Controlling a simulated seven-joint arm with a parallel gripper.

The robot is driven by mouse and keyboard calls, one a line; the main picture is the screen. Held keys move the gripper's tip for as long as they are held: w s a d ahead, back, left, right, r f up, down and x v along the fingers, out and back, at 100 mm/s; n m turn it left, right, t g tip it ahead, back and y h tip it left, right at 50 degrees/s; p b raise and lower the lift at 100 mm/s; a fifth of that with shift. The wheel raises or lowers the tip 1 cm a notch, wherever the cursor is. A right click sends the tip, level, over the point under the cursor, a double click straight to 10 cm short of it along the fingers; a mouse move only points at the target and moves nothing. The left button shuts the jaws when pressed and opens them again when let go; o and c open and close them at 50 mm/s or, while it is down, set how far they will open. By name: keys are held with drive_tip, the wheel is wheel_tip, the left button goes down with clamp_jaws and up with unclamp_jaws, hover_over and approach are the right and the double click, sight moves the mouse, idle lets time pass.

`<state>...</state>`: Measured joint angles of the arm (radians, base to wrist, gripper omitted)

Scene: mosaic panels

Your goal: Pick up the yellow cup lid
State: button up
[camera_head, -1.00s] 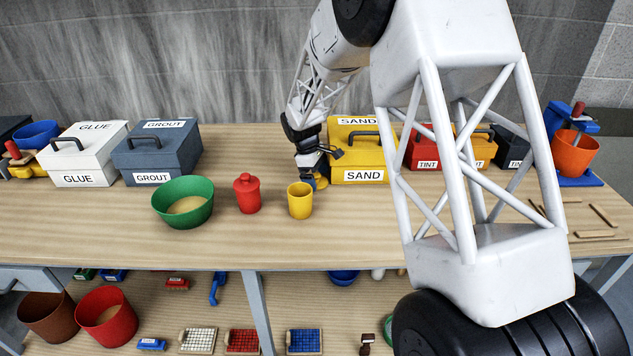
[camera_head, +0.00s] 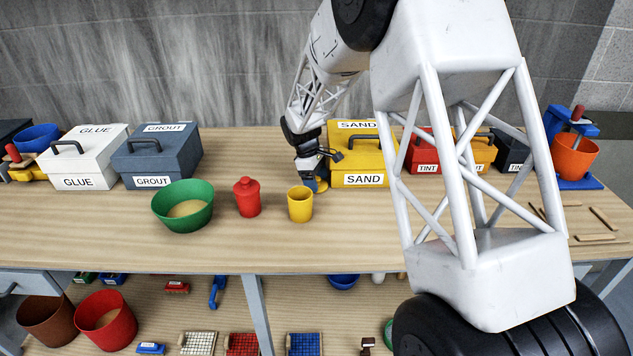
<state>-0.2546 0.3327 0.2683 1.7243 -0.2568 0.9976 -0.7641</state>
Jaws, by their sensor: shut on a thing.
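The yellow cup (camera_head: 300,205) stands open and upright on the bench, in front of my gripper. The yellow cup lid (camera_head: 321,187) shows as a small yellow patch at bench level, just behind the cup and left of the sand box. My gripper (camera_head: 317,180) points down at the lid and is shut on it. The fingers are small and partly hidden, so the exact grip is hard to see. The lid appears to be at or very near the bench top.
A red lidded cup (camera_head: 247,198) and a green bowl (camera_head: 183,207) stand left of the yellow cup. The yellow sand box (camera_head: 358,152) is close on the gripper's right. The grout box (camera_head: 157,155) and glue box (camera_head: 84,157) stand further left. The bench front is clear.

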drive_tip(key=shift+a+r, duration=0.2)
drive_tip(key=shift+r, duration=0.15)
wheel_tip(320, 180, up, 10)
drive_tip(key=a, duration=1.9)
drive_tip(key=shift+a+r, duration=0.3)
drive_tip(key=shift+r, duration=0.05)
drive_tip(key=s+d+r, duration=0.1)
drive_tip(key=s+d, duration=0.5)
drive_tip(key=d, duration=0.1)
drive_tip(key=s+d+r, duration=0.2)
drive_tip(key=s+d, duration=0.5)
drive_tip(key=d, duration=0.1)
drive_tip(key=shift+d+r, duration=0.2)
drive_tip(key=shift+r, duration=0.05)
drive_tip(key=shift+s, duration=0.1)
clamp_jaws()
drive_tip(key=shift+f, duration=0.25)
